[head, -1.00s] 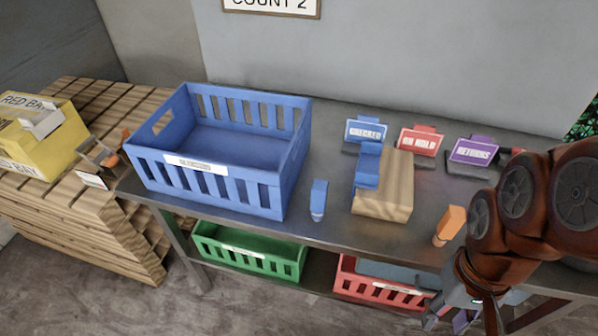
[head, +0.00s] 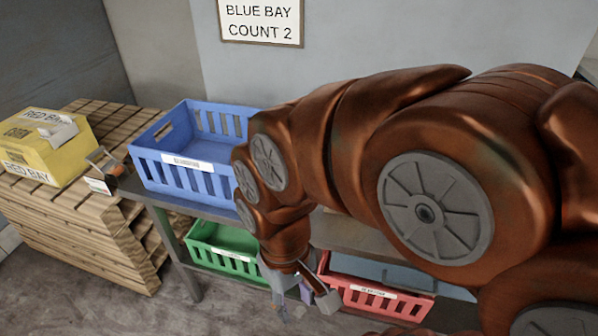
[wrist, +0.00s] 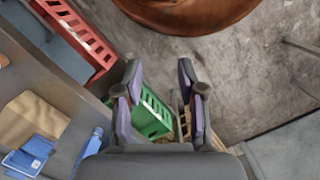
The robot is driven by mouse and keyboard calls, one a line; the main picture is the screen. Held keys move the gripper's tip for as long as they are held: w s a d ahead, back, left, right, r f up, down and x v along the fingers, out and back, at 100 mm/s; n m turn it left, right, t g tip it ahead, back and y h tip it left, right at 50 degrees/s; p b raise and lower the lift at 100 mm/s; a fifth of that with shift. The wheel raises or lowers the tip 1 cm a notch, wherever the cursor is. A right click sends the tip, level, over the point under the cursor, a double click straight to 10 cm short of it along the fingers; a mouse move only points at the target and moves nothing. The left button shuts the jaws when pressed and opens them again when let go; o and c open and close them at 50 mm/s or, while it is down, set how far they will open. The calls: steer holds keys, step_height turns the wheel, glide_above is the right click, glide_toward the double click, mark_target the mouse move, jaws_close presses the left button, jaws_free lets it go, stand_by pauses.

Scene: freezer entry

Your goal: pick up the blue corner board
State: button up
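My gripper (wrist: 160,72) is open and empty in the wrist view, its two fingers well apart over the floor in front of the table. In the head view my gripper (head: 300,292) hangs low at the table's front edge. Blue pieces (wrist: 30,155) lie beside a tan block (wrist: 32,118) on the tabletop at the left of the wrist view. A separate small blue piece (wrist: 90,146) is near the table edge, left of the gripper. I cannot tell which is the corner board. In the head view my arm hides these pieces.
A blue crate (head: 172,182) stands on the table (head: 160,197). A green crate (head: 232,258) and a red crate (head: 372,300) are on the lower shelf. A yellow box (head: 45,145) sits on wooden pallets (head: 90,235) at the left. The floor in front is clear.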

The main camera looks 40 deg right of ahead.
steer(key=w+d+r+n+t, duration=0.1)
steer(key=w+d+r+n, duration=0.15)
steer(key=w+d, duration=0.45)
steer(key=w+d+r+n, duration=0.2)
steer(key=w+d+n, duration=0.1)
steer(key=w, duration=0.8)
steer(key=shift+n+t, duration=0.4)
steer(key=shift+n, duration=0.35)
steer(key=w+d, duration=0.1)
steer(key=d, duration=0.6)
steer(key=w+d+f, duration=0.1)
steer(key=w+d, duration=0.1)
steer(key=d, duration=0.5)
steer(key=w+d+f, duration=0.1)
steer(key=w+d, duration=0.1)
steer(key=d, duration=0.5)
steer(key=shift+d+f+b, duration=0.25)
steer(key=shift+d+b, duration=0.05)
steer(key=shift+w+d+f+p, duration=0.1)
steer(key=shift+f+p, duration=0.6)
steer(key=shift+f, duration=1.25)
steer(key=shift+d+f+p, duration=0.1)
steer(key=shift+f+p, duration=0.6)
steer(key=shift+f, duration=1.25)
jaws_close()
